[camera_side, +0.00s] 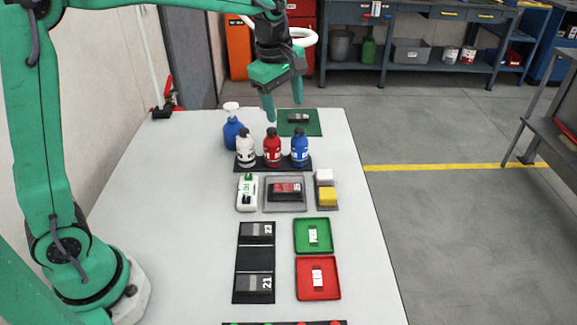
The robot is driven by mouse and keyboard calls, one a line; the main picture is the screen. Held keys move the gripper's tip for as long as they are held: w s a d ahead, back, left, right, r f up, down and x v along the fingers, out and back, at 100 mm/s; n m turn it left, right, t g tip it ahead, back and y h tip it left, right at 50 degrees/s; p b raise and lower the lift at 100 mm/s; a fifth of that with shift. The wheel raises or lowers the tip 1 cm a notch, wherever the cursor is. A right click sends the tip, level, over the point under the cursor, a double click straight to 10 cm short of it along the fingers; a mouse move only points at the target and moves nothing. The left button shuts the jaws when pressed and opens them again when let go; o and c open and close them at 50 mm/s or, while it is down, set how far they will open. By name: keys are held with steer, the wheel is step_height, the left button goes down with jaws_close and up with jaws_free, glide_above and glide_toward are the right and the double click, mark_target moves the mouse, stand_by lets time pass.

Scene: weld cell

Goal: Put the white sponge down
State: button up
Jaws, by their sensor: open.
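The white sponge (324,176) is a small pale block on a dark grey pad (320,206), right of the middle of the table. It lies just behind a yellow sponge (328,197) on the same pad. My gripper (283,107) hangs above the far part of the table, well behind and above the white sponge and apart from it. Its two green fingers point down and are spread open. I see nothing between them.
White, red and blue bottles (272,148) stand in a row below my gripper. A blue spray bottle (232,130) is at their left. A green mat (312,126) with a dark item lies behind. Green (327,248) and red (332,290) trays are nearer. The table's left side is clear.

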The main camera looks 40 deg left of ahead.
steer(key=s+a+m+t, duration=0.1)
steer(key=s+a+m, duration=0.1)
steer(key=s+m, duration=0.6)
steer(key=s+a+m+t, duration=0.2)
steer(key=s+m, duration=0.7)
steer(key=s, duration=0.7)
steer(key=shift+a+t, duration=0.3)
steer(key=shift+a, duration=0.05)
steer(key=shift+o, duration=0.5)
